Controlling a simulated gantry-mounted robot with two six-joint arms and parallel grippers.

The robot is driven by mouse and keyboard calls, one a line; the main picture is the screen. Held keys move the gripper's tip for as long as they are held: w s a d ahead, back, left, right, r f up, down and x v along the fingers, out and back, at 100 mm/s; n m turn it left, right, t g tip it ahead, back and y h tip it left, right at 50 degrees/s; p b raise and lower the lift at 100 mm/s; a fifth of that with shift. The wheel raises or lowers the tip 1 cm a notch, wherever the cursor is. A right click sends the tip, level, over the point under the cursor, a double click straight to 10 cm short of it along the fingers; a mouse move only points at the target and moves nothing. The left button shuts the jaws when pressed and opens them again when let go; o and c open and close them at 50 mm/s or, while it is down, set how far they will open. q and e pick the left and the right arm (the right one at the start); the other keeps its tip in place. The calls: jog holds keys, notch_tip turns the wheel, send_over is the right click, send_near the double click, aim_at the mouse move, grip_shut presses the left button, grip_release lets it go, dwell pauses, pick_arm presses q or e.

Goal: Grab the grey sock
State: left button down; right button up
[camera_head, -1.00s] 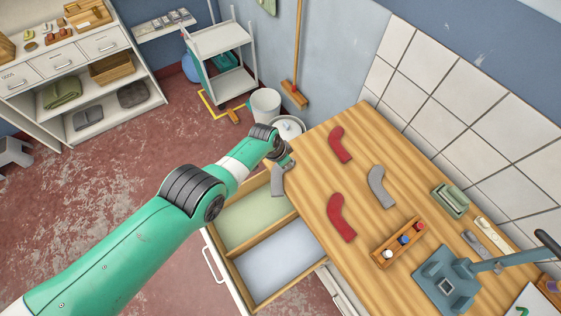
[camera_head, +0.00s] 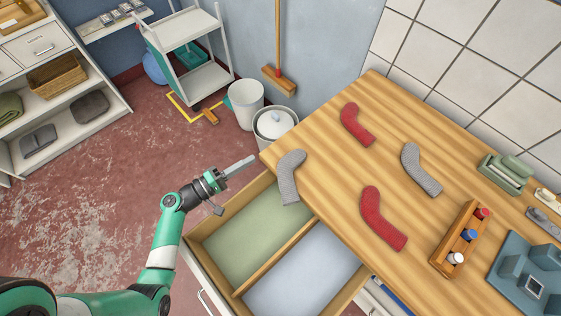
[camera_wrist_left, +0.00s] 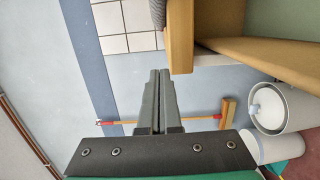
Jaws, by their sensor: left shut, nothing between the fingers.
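One grey sock (camera_head: 290,176) lies at the wooden table's near-left edge, its lower end over the open drawer. A second grey sock (camera_head: 421,170) lies flat further in on the table, between two red socks (camera_head: 356,125) (camera_head: 383,218). My left gripper (camera_head: 252,160) is shut and empty, to the left of the edge sock and apart from it, above the floor side of the drawer. In the left wrist view its closed fingers (camera_wrist_left: 160,72) point toward a wooden edge, with a small grey patch, perhaps the sock, beside that edge. My right gripper is not in view.
The open drawer (camera_head: 277,249) has a green and a pale blue compartment below the table edge. A lidded white bin (camera_head: 275,124) and a white bucket (camera_head: 245,104) stand behind my gripper. A wooden rack of spools (camera_head: 460,240) and a blue-grey device (camera_head: 528,280) occupy the table's right.

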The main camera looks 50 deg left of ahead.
aim_at(283, 157)
pick_arm(q)
jog(key=w, duration=0.3)
jog(key=w+b, duration=0.1)
jog(key=w, duration=0.2)
jog(key=w+d+b, duration=0.1)
jog(key=w, duration=0.2)
jog(key=shift+w+r, duration=0.2)
jog(key=shift+w, duration=0.05)
jog(key=d, duration=0.1)
jog(key=s+d, duration=0.1)
jog(key=d, duration=0.1)
jog(key=shift+p, duration=0.4)
jog(key=shift+s+d, duration=0.1)
jog(key=shift+d, duration=0.25)
jog(key=shift+s+d, duration=0.45)
jog(key=shift+d, duration=0.3)
